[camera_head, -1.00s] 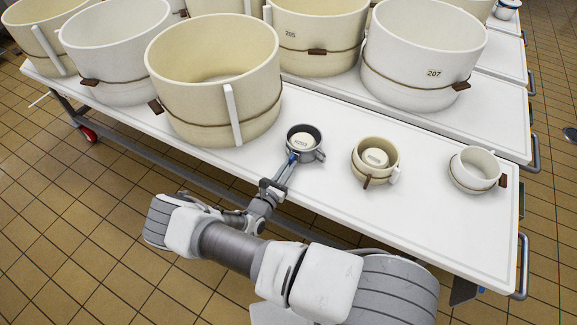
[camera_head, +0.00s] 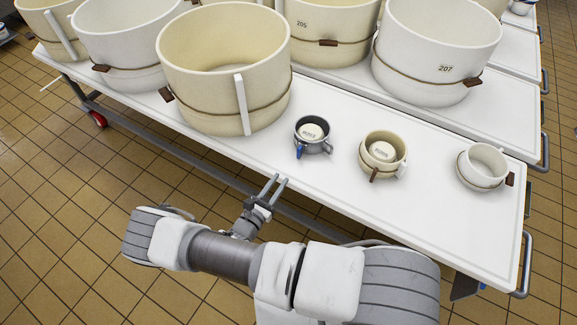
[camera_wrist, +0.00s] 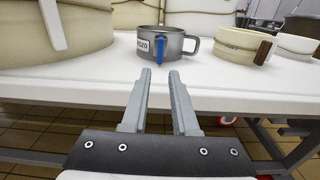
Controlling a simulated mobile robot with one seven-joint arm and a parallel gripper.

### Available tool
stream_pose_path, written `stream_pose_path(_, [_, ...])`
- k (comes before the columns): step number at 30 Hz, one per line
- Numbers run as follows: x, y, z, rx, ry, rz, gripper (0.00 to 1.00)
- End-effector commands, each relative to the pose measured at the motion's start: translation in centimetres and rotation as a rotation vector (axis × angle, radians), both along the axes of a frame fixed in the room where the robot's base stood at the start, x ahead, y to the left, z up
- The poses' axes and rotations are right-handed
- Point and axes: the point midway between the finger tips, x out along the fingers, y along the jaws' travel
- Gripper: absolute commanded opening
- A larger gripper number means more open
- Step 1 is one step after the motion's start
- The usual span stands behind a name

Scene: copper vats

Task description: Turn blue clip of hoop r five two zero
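The small grey hoop (camera_head: 317,147) stands on the white table, with a pale disc inside it. In the wrist view, the hoop (camera_wrist: 174,45) has a grey side handle and a white label whose end reads like 520. Its blue clip (camera_head: 299,151) is on the side facing me. In the wrist view, the clip (camera_wrist: 160,51) hangs upright down the hoop's wall, beside the label. My gripper (camera_head: 281,179) is open and empty at the table's near edge, apart from the clip. In the wrist view, the fingers (camera_wrist: 160,75) point towards the clip, with a gap between them.
A small cream hoop (camera_head: 377,166) and a small white hoop (camera_head: 481,174) stand to the right. Large vats (camera_head: 225,90) stand behind on the white table (camera_head: 420,222). The table between gripper and grey hoop is clear.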

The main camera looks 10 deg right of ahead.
Motion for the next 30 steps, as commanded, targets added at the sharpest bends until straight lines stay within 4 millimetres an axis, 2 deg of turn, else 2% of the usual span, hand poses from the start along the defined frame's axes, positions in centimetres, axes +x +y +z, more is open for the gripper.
stream_pose_path(4, [-2.5,2.1,0.0,0.0,0.001,0.002,0.28])
stream_pose_path(10, [-4.3,3.6,0.0,-0.001,0.001,0.001,0.28])
stream_pose_path(30, [-4.7,4.0,0.0,0.0,0.0,-0.002,0.28])
